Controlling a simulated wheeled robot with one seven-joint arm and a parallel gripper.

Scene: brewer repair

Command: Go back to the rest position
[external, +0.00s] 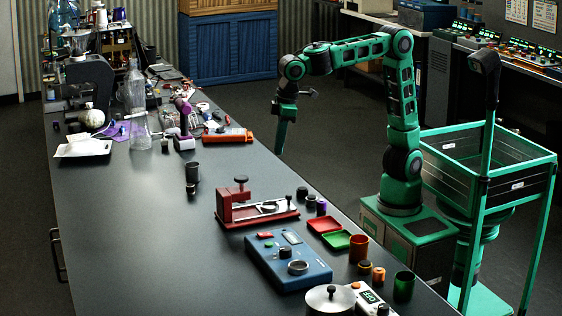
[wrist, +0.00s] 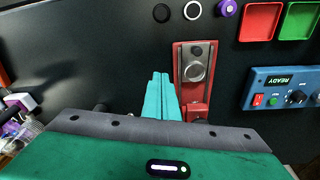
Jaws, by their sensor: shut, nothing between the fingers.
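My green arm stands at the right side of the long dark table in the external view. My gripper (external: 281,150) hangs downward at the table's far right edge, apart from the objects there. In the wrist view its teal fingers (wrist: 160,78) are together with nothing between them. The red clamp-like fixture (external: 257,205) stands on the table, and in the wrist view the red fixture (wrist: 196,72) lies just right of the fingers.
A blue device (external: 288,262), a red tray (external: 324,225), a green tray (external: 337,239) and several small cups stand near the right edge. An orange case (external: 228,136) and cluttered tools lie farther back. The table's left middle is largely clear.

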